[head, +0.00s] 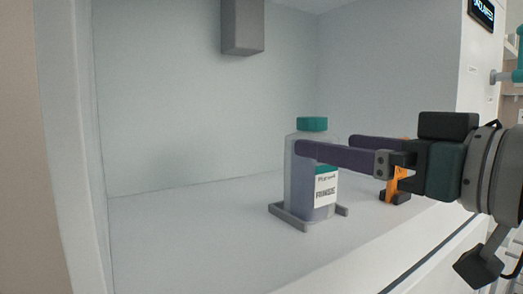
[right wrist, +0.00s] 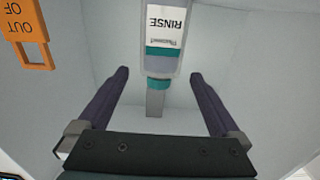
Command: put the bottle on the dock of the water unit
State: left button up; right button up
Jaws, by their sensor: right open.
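The bottle (head: 300,180) is clear, with a teal cap and a white and teal label reading RINSE. It stands upright inside the low grey rails of the dock (head: 296,222) on the unit's floor. My right gripper (head: 325,146) is open, its dark purple fingers reaching in from the right at the bottle's upper part. The near finger hides part of the bottle. In the right wrist view the bottle (right wrist: 160,62) shows upside down between the fingers (right wrist: 158,75), with a gap on each side. My left gripper is in neither view.
A grey block (head: 243,28) hangs above and behind the bottle. An orange tag (right wrist: 27,25) with OUT OF lettering shows in the wrist view; an orange piece (head: 401,180) also shows behind my gripper. The unit's floor left of the dock is clear.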

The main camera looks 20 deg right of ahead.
jog(key=s, duration=0.1)
jog(key=s+p, duration=0.1)
jog(key=s, duration=0.1)
jog(key=shift+s+d+p, duration=0.25)
jog(key=shift+p, duration=0.05)
dwell(0.3)
